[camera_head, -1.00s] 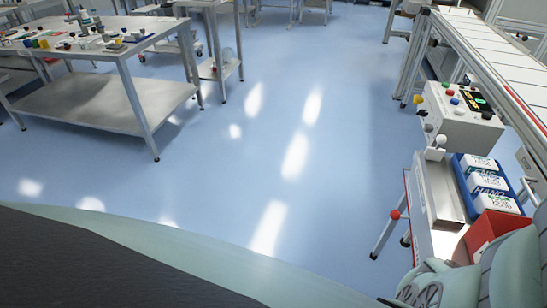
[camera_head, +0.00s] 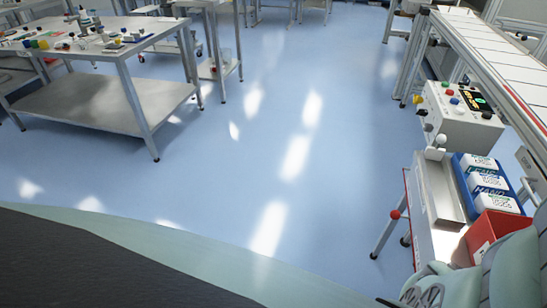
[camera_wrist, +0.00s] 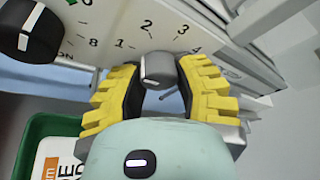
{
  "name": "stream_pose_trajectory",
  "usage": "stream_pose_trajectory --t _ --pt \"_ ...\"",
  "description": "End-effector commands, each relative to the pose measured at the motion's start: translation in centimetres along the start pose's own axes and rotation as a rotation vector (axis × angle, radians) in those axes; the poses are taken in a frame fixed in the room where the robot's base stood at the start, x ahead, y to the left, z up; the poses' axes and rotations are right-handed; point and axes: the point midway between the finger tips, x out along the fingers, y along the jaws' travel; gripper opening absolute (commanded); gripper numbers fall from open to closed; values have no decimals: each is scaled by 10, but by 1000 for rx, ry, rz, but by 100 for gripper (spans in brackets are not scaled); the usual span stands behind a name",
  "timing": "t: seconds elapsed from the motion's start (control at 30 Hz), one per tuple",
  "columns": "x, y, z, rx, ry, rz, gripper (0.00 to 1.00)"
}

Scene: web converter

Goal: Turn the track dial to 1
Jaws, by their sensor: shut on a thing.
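The track dial (camera_wrist: 157,68) is a grey knob on a pale panel in the wrist view, with the numbers 1, 2, 3 and 4 printed in an arc above it. A pale line shows near its left edge, but I cannot tell surely which number it marks. My gripper (camera_wrist: 162,88) has its yellow ribbed fingers on either side of the knob and is shut on it. The fingers hide part of the knob's sides. I cannot make out the dial or the gripper's fingers in the head view.
A larger black dial (camera_wrist: 30,30) sits left of the track dial. A green tray (camera_wrist: 38,128) holding a printed pack lies at lower left. In the head view, a button box (camera_head: 455,118) and a blue tray (camera_head: 462,180) of packs stand at right; the blue floor (camera_head: 310,130) is clear.

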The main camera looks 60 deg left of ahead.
Motion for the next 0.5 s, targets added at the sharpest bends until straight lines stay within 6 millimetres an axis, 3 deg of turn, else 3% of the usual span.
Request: stream_pose_trajectory --t 0.1,0.5 --pt "0 0 0 0 0 1 0" --pt "0 2 0 -71 0 -25 0"
